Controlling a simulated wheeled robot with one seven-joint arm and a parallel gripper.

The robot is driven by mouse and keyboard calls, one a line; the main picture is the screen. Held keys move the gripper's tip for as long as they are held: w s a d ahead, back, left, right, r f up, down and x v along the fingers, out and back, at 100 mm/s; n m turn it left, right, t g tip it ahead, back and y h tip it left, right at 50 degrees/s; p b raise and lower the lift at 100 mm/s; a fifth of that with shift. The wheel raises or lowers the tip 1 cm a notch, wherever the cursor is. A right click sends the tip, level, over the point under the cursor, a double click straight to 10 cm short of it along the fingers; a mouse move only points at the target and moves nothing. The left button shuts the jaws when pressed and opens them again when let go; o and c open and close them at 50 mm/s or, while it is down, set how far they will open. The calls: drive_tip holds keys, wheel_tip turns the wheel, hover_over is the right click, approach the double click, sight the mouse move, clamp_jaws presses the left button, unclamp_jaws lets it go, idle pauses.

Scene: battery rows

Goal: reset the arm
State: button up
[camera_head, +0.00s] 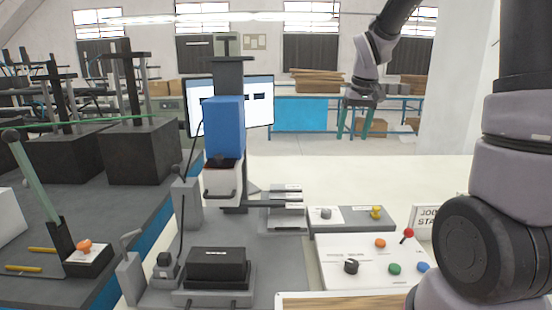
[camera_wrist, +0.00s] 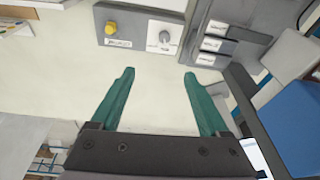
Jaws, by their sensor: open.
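My gripper (camera_head: 356,120) hangs from my arm in the upper right of the head view, with its green fingers pointing down and apart. It is in the air, in front of the blue-fronted bench in the background as seen. In the wrist view my gripper (camera_wrist: 158,75) is open, with nothing between its two green fingers. Below and beyond the fingers is a bare pale table surface (camera_wrist: 60,65).
A control panel (camera_head: 340,270) with coloured knobs and a red-topped lever (camera_head: 407,235) stands at the front right. A grey box with a yellow knob (camera_head: 376,212) lies behind it. A blue-topped press (camera_head: 224,125) and monitors (camera_head: 259,100) stand left of centre.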

drive_tip(key=s+r+m+t, duration=0.1)
drive_tip(key=s+r, duration=0.3)
drive_tip(key=s, duration=0.3)
drive_tip(key=s+d+r+m+t+y, duration=0.1)
drive_tip(key=s+r+m+t, duration=0.1)
drive_tip(key=s, duration=0.5)
drive_tip(key=s+d+r+m+t, duration=0.1)
drive_tip(key=s+r+m, duration=0.1)
drive_tip(key=s+r, duration=0.3)
drive_tip(key=s, duration=0.3)
drive_tip(key=shift+r, duration=0.3)
